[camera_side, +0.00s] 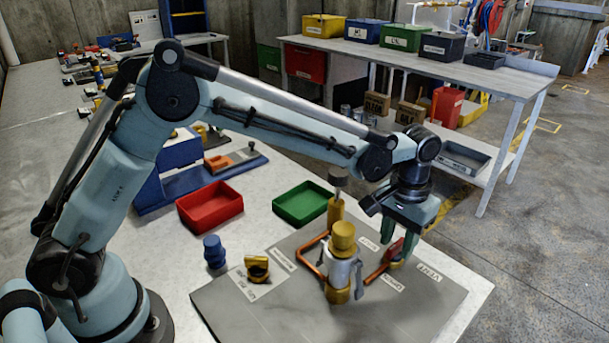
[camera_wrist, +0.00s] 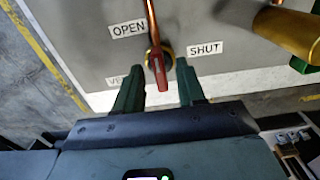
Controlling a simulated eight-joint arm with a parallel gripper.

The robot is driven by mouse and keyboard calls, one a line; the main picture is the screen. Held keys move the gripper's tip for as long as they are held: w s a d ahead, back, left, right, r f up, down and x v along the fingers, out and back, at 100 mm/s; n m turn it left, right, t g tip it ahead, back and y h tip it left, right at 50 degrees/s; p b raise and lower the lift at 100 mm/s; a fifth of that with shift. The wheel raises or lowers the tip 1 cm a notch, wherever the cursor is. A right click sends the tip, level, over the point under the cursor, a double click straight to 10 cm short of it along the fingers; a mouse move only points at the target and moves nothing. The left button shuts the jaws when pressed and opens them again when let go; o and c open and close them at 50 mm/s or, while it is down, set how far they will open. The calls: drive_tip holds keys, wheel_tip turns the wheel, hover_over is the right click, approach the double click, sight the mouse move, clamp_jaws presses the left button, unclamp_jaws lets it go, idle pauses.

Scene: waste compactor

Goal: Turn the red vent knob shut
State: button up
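The red vent knob (camera_wrist: 159,72) sits on a brass valve base (camera_wrist: 166,56) at the end of a copper pipe, between the OPEN label (camera_wrist: 128,29) and the SHUT label (camera_wrist: 206,48). Its red lever points down in the wrist view, toward neither label. My gripper (camera_wrist: 159,64) is open, with one finger on each side of the knob and a gap visible on both sides. In the side view my gripper (camera_side: 396,240) points down over the red knob (camera_side: 392,250), partly hiding it. The VENT label (camera_wrist: 113,82) is partly covered by my left-hand finger.
The grey panel (camera_side: 250,310) also carries a metal cylinder with a yellow cap (camera_side: 343,236) and a brass post (camera_side: 335,210), close beside my gripper. A red tray (camera_side: 210,207), a green tray (camera_side: 302,203) and a blue knobbed piece (camera_side: 214,251) stand left of them.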

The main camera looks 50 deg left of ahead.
clamp_jaws()
drive_tip(key=shift+m, duration=0.4)
drive_tip(key=m, duration=0.3)
drive_tip(key=shift+m, duration=0.4)
drive_tip(key=m, duration=1.3)
drive_tip(key=shift+m, duration=0.3)
